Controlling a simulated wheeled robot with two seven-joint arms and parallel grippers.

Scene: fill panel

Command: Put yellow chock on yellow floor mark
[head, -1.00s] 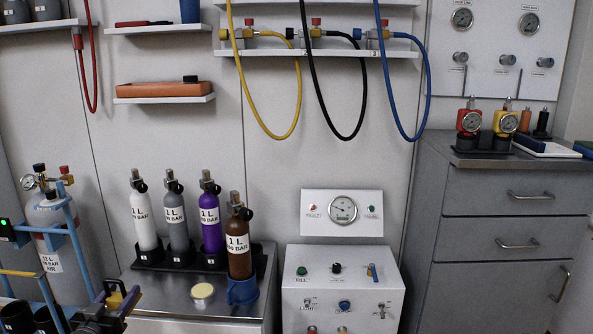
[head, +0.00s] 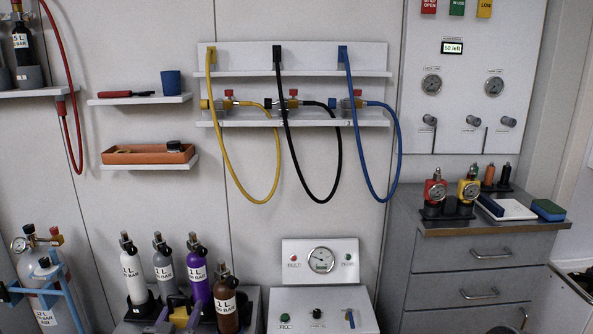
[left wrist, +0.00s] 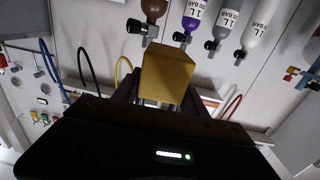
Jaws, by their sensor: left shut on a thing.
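My left gripper (head: 177,312) is at the bottom edge of the head view, in front of the small gas bottles, and is only partly in frame. It is shut on the yellow chock (head: 181,318), a small yellow block. In the left wrist view the chock (left wrist: 168,72) fills the space between the dark fingers, clear of the wall and bottles. The yellow floor mark does not show in either view now. My right gripper is not in view.
White, grey, purple and brown bottles (head: 226,300) stand on a bench just beyond my left gripper. A scuba-type cylinder (head: 40,285) in a blue frame stands at left. A control box (head: 318,300) and grey drawer cabinet (head: 470,265) stand to the right.

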